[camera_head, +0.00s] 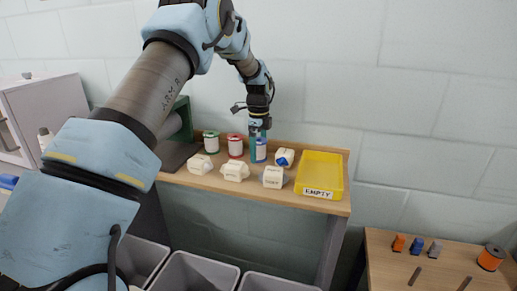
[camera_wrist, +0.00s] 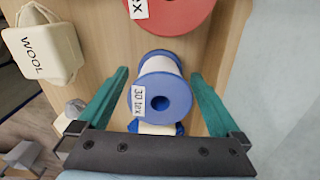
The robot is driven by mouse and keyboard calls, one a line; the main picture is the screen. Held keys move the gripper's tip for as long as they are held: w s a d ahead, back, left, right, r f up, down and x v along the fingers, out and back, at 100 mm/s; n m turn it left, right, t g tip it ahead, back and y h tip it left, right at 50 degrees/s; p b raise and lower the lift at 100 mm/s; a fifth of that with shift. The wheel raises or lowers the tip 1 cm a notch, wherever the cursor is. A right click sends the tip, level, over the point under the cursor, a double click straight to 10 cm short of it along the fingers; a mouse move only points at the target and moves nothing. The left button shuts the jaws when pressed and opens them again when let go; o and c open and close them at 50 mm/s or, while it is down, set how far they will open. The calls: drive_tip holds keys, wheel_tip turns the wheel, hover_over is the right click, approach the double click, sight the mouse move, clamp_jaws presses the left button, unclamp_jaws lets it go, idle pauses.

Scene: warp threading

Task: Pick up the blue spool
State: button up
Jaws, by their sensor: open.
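The blue spool (camera_head: 261,152) stands on the wooden shelf, with a white middle, blue flanges and a label. In the wrist view the blue spool (camera_wrist: 160,88) shows its hub hole and a "30 tex" label. My gripper (camera_head: 259,132) is right above the spool in the head view. In the wrist view the two teal fingers of my gripper (camera_wrist: 160,75) are apart, one on each side of the spool, with a visible gap on both sides. Whether the fingers touch it lower down is hidden.
A red spool (camera_head: 235,147) and a green spool (camera_head: 211,142) stand left of the blue one. Several cream packs, one labelled wool (camera_wrist: 45,50), are near. A yellow tray (camera_head: 299,178) marked EMPTY is at the right. Grey bins (camera_head: 205,272) stand below the shelf.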

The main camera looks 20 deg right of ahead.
drive_tip(key=shift+c, duration=0.4)
drive_tip(key=c, duration=1.3)
